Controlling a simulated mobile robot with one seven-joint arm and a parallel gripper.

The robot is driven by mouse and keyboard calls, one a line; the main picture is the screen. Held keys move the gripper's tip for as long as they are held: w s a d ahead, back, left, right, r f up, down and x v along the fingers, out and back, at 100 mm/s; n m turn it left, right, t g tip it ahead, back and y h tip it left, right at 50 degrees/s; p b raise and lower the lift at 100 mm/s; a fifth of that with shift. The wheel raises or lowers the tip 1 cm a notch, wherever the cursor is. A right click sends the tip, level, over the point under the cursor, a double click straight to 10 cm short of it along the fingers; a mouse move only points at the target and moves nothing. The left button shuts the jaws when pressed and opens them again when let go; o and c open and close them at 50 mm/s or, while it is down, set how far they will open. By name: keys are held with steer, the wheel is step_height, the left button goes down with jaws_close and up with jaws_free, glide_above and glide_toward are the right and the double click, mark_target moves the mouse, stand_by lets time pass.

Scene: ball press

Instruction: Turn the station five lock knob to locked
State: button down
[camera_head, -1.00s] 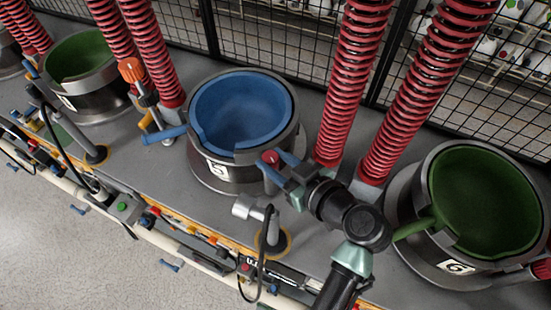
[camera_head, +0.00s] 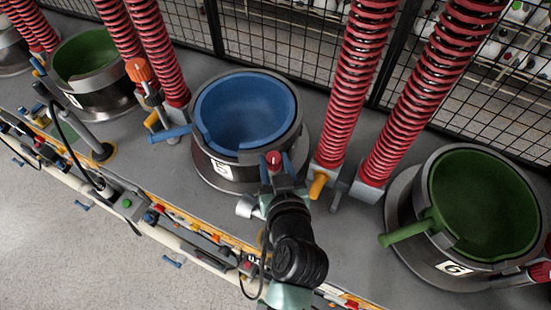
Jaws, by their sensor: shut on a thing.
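Station five is the metal pot with the blue bowl (camera_head: 245,112) and a plate marked 5 (camera_head: 221,169). Its red lock knob (camera_head: 273,157) is at the front right of the pot's rim, with a small pale mark on top. My gripper (camera_head: 275,166) is at this knob and shut on it, with the wrist extending down toward the bottom of the view. The fingers and the wrist hide the knob's lower part and its mount.
A blue handle (camera_head: 172,133) sticks out left of station five. Station six, with a green bowl (camera_head: 484,204) and green handle (camera_head: 407,232), stands at the right. Red spring columns (camera_head: 352,95) and a mesh fence (camera_head: 275,40) are behind. A yellow-orange handle (camera_head: 317,186) is right of my gripper.

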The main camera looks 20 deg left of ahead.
steer(key=shift+f, duration=0.1)
steer(key=shift+c, duration=2.3)
jaws_free()
steer(key=b+v, duration=0.3)
steer(key=v, duration=1)
